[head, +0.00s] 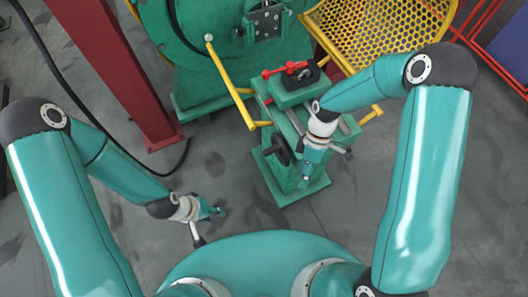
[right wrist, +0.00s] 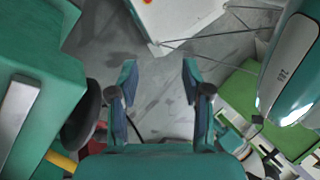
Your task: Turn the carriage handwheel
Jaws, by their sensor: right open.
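The carriage handwheel (head: 281,149) is a small dark wheel on the left side of the green carriage stand (head: 296,187) in the head view. In the right wrist view a dark round rim at the left, beside a green block, looks like this handwheel (right wrist: 83,115). My right gripper (head: 305,179) points down just right of the wheel, apart from it. Its two fingers are spread with nothing between them in the right wrist view (right wrist: 160,78). My left gripper (head: 216,210) hangs over the floor, left of the stand; its finger gap is too small to judge.
A yellow lever (head: 231,82) with a pale knob rises left of the carriage. Red-handled parts (head: 288,70) sit on the carriage top. A yellow mesh guard (head: 375,32) stands behind, and a red post (head: 120,70) at the left. The floor (head: 215,165) left of the stand is clear.

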